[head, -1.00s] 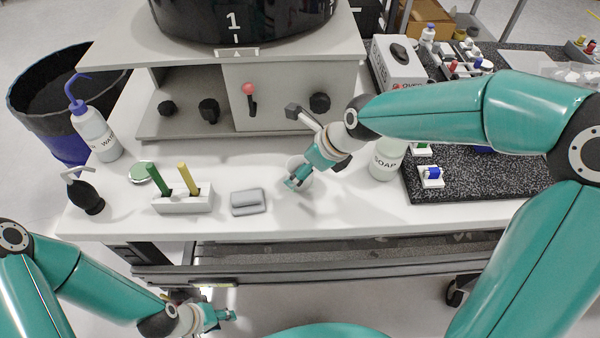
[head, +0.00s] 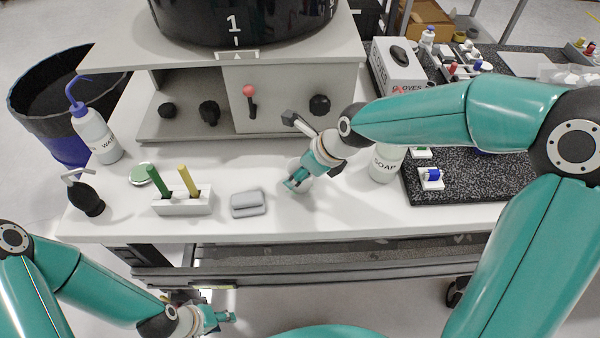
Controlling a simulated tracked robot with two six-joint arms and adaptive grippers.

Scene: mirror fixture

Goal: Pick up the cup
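A pale cup (head: 293,163) stands on the white bench, mostly hidden behind my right gripper; only a sliver of its rim shows. My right gripper (head: 296,185) points down and left at the cup's near side. Its fingers overlap the cup in the picture, and I cannot tell whether they touch it or how far apart they are. My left gripper (head: 225,317) is low in front of the bench, below the top, away from the cup. No object shows in it, and its finger gap is unclear.
A grey block (head: 248,203) and a white holder (head: 182,206) with green and yellow sticks stand left of the cup. A soap bottle (head: 383,165) stands to its right. The grey fixture (head: 285,90) with knobs rises behind. The bench's front strip is clear.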

